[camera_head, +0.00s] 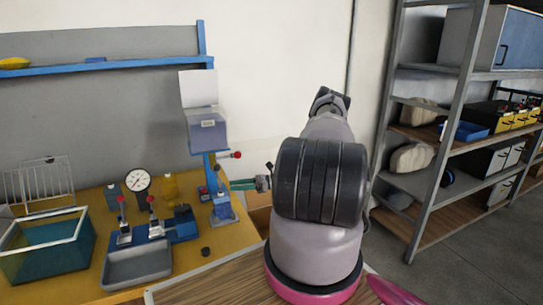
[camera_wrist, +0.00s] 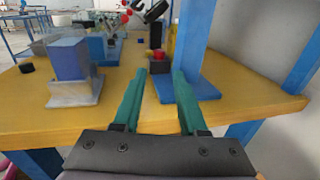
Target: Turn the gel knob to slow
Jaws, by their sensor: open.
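I cannot tell for certain which part is the gel knob; no "slow" marking is readable. A small black round piece (camera_head: 205,251) lies low on the yellow table, and it also shows at the left of the wrist view (camera_wrist: 26,67). A small dark box with a red top (camera_head: 204,193) stands by the blue post; in the wrist view a similar red-topped piece (camera_wrist: 156,53) sits beyond my fingertips. My gripper (camera_wrist: 159,75) has two green fingers, spread apart with nothing between them, over the table's right end. In the head view it points left (camera_head: 243,184).
The blue post (camera_wrist: 193,40) on its base plate stands close to my right finger. The yellow table (camera_head: 190,266) also holds a gauge (camera_head: 137,181), grey tray (camera_head: 138,264) and teal tank (camera_head: 45,246).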

